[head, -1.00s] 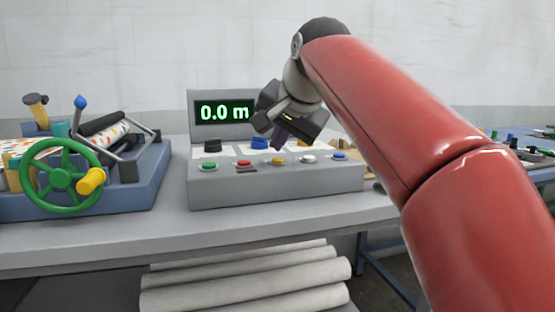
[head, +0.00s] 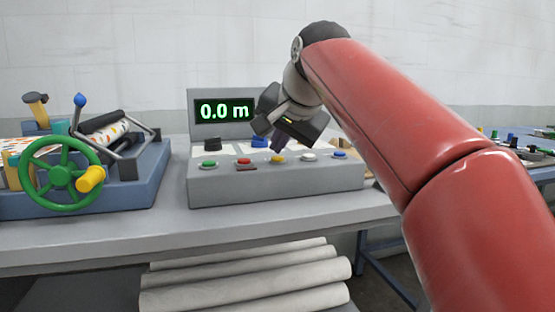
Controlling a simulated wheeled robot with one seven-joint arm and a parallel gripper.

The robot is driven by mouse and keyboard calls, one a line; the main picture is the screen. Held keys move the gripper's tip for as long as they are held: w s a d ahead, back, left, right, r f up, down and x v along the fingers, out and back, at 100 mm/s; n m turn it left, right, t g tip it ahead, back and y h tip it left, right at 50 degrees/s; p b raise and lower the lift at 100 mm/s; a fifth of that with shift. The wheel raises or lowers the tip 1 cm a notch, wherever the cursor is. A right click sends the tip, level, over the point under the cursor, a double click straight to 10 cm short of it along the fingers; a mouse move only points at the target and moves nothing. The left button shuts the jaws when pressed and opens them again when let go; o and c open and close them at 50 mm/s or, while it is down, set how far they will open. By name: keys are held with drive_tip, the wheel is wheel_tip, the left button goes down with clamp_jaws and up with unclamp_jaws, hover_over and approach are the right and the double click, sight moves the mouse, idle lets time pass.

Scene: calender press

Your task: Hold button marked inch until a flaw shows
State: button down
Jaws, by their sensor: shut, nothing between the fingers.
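A grey control box (head: 270,185) stands on the bench with a row of buttons: green (head: 209,163), red (head: 244,163), yellow (head: 278,158), white (head: 309,156) and blue (head: 340,154). The labels are too small to read, so I cannot tell which is marked inch. The display (head: 224,111) reads 0.0 m in green. My gripper (head: 277,148) is shut and empty, its tip pointing down just above or behind the yellow button; I cannot tell whether it touches. The press (head: 90,185) at left holds a patterned web (head: 103,138); no flaw is discernible.
A green handwheel (head: 62,175) with a yellow knob is on the press front. A black knob (head: 212,144) and a blue knob (head: 260,141) sit behind the buttons. White rolls (head: 250,280) lie under the bench (head: 120,235). My red arm covers the right side.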

sight(279, 159)
drive_tip(key=shift+f, duration=0.4)
idle(1.6)
drive_tip(key=shift+r+p, duration=0.65)
drive_tip(key=shift+r, duration=0.15)
wheel_tip(279, 159, up, 3)
drive_tip(key=p, duration=0.3)
drive_tip(key=shift+f, duration=0.1)
drive_tip(key=shift+r+p, duration=0.35)
drive_tip(key=shift+r, duration=0.8)
